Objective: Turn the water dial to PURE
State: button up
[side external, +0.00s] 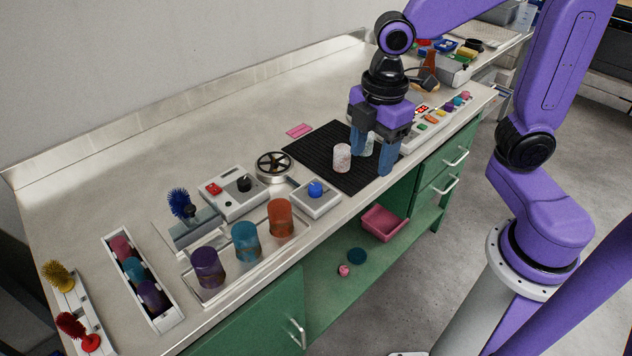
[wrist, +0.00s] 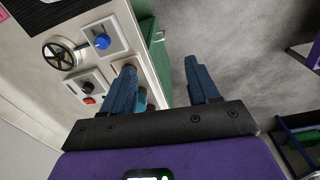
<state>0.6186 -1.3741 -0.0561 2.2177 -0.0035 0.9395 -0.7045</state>
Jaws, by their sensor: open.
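Two knobs could be the water dial, and I cannot read any lettering. A blue round knob (side external: 315,189) sits on a small white box; it also shows in the wrist view (wrist: 102,42). A black knob (side external: 243,183) sits on a grey box beside a red button; it also shows in the wrist view (wrist: 85,87). My gripper (side external: 372,164) has its blue fingers spread and pointing down near the black mat, to the right of both knobs. Its fingers (wrist: 160,66) also show apart in the wrist view, with nothing visibly held.
A spoked handwheel (side external: 274,166) stands between the knob boxes. A speckled glass (side external: 341,158) stands on the black mat (side external: 315,152), with another glass partly behind my fingers. Coloured cups stand on a tray (side external: 212,297) in front. The counter behind is mostly clear.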

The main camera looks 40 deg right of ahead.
aim_at(316, 186)
jog(key=w+d+n, duration=0.1)
jog(key=w+n, duration=0.3)
jog(key=w, duration=1)
jog(key=f, duration=1.7)
jog(key=shift+w+f, duration=0.3)
jog(key=shift+f, duration=0.05)
jog(key=c, duration=1)
